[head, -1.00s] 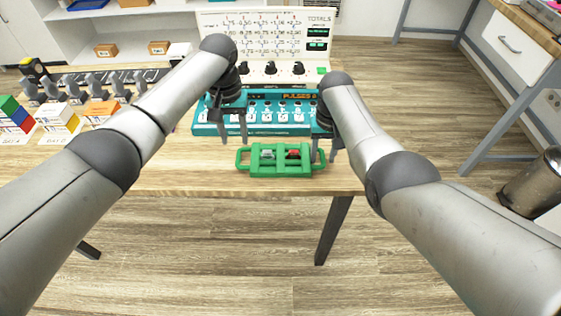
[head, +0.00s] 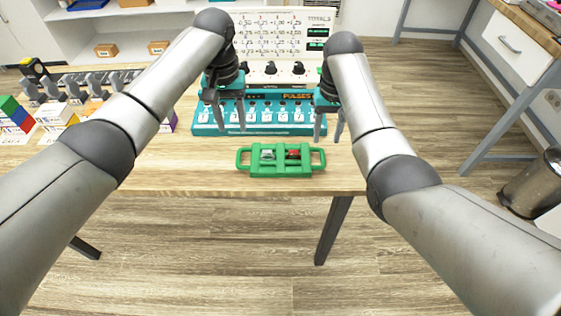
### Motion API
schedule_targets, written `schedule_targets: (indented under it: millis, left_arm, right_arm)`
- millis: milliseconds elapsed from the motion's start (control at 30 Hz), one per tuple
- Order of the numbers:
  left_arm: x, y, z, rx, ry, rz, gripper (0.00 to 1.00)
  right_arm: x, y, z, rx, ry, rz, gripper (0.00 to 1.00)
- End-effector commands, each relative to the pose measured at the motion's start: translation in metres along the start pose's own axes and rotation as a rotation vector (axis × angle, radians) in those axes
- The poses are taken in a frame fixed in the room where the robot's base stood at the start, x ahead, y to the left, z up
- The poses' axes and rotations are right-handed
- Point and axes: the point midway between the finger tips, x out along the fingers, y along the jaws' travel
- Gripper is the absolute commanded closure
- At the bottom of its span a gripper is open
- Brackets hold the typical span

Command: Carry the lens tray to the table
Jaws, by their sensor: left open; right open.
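The green lens tray (head: 281,172) lies flat near the front edge of the wooden table (head: 200,170), with a handle at each end. A grey item (head: 268,155) and a red item (head: 293,154) sit in it. My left gripper (head: 230,127) is open and empty, above and behind the tray's left end. My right gripper (head: 327,137) is open and empty, above and behind its right end. Neither gripper touches the tray.
A teal unit (head: 265,118) with a row of switches stands behind the tray, with a white panel (head: 275,45) behind it. Coloured boxes (head: 20,118) and a row of grey devices (head: 75,88) stand at the left. A metal bin (head: 535,183) stands on the floor at right.

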Motion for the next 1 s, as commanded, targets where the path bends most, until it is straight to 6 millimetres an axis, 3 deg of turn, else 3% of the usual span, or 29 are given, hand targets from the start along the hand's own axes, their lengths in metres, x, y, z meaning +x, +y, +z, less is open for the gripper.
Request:
schedule_targets:
  millis: [100, 300, 867, 1000]
  left_arm:
    - [0.0, 0.0, 0.0, 0.0, 0.0, 0.0, 0.53]
    - [0.0, 0.0, 0.0, 0.0, 0.0, 0.0, 0.53]
    - [0.0, 0.0, 0.0, 0.001, 0.0, 0.0, 0.53]
    - [0.011, 0.006, 0.007, 0.025, -0.001, 0.009, 0.53]
  right_arm:
    - [-0.022, 0.0, -0.001, 0.0, 0.003, -0.001, 0.53]
    - [-0.039, 0.0, -0.001, 0.0, 0.002, -0.001, 0.53]
    - [-0.041, 0.0, 0.0, 0.0, 0.0, 0.0, 0.53]
    - [-0.031, 0.002, 0.005, -0.001, 0.004, -0.002, 0.53]
